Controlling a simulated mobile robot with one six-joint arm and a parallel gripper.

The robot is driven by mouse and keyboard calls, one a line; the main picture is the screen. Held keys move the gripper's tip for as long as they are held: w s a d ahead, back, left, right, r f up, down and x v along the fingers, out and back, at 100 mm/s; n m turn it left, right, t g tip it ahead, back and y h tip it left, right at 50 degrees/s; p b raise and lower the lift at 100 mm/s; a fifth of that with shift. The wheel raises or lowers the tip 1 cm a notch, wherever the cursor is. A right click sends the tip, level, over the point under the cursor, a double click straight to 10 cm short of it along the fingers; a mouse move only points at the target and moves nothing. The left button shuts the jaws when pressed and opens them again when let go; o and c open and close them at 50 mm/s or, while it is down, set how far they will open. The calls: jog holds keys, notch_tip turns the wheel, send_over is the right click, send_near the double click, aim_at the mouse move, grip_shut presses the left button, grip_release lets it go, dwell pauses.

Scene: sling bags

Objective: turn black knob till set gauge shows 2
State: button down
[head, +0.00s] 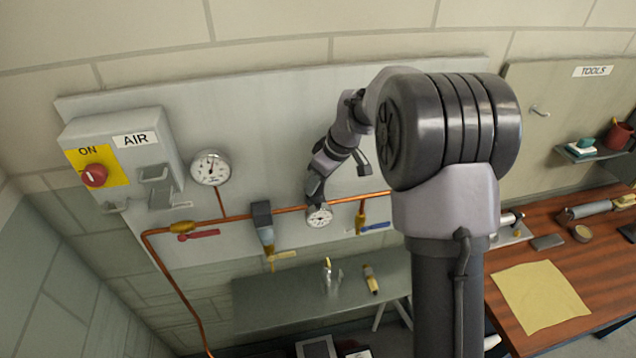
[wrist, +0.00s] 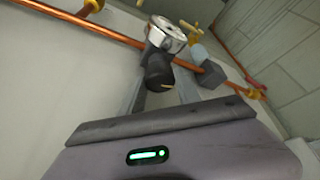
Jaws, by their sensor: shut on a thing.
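The black knob (wrist: 158,70) shows in the wrist view, with a small pale mark on its end. My gripper (wrist: 161,88) is shut on it, one finger on each side. In the head view my gripper (head: 316,192) reaches down to the copper pipe and hides the knob. The small round set gauge (head: 320,216) sits on the pipe just below my gripper. Its white face shows, but its needle reading is too small to tell. In the wrist view the gauge (wrist: 167,32) is seen edge-on beyond the knob.
A larger gauge (head: 210,168) is on the panel to the left, beside the AIR box with its red switch (head: 95,175). A filter (head: 263,228), a red-handled valve (head: 198,236) and a blue-handled valve (head: 374,227) flank the set gauge. A grey bench (head: 300,295) stands below.

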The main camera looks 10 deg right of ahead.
dwell(0.3)
jog(key=c, duration=1.1)
grip_release()
jog(key=shift+c, duration=0.2)
